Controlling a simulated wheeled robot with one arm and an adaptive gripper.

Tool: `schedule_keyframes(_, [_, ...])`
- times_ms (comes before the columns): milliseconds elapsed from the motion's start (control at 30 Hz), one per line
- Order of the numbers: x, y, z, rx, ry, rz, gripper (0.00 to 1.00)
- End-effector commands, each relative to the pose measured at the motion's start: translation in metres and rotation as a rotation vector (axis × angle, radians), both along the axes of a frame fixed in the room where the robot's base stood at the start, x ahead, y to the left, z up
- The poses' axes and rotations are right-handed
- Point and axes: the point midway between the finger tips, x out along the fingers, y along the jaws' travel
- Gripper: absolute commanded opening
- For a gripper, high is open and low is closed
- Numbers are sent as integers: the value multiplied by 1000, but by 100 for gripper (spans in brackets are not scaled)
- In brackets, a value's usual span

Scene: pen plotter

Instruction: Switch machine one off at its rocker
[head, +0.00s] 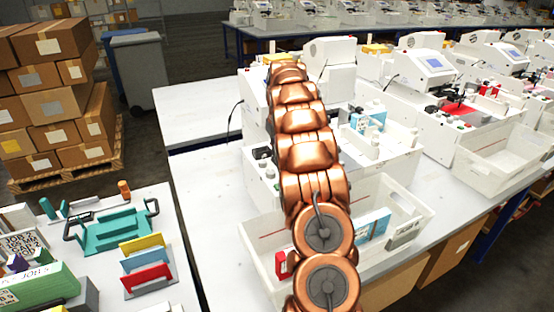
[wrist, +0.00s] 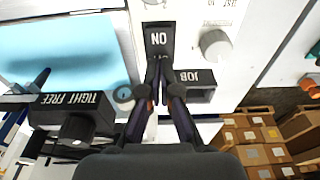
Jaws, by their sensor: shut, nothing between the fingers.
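The nearest white machine (head: 392,158), which I take to be machine one, stands on the table in the head view, partly hidden behind my arm. In the wrist view, the black rocker (wrist: 158,36) sits on its white panel, with the letters ON upside down. My gripper (wrist: 160,66) is shut and empty. Its fingertips are at the lower edge of the rocker in the picture; I cannot tell whether they touch it. The tips hide the rocker's lower part. The head view does not show the fingers.
In the wrist view, a grey knob (wrist: 215,44) and a black JOB holder (wrist: 196,84) are right of the rocker. A black TIGHT/FREE lever block (wrist: 76,116) and a light blue sheet (wrist: 62,50) are left. A white bin (head: 410,205) stands before the machine.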

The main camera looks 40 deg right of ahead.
Motion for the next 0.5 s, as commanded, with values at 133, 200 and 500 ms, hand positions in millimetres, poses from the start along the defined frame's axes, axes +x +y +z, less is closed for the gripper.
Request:
schedule_keyframes(133, [1,0,12,-1,-3,1,0])
schedule_keyframes(200, [1,0,17,-2,-3,1,0])
schedule_keyframes(500, [1,0,35,-3,-1,1,0])
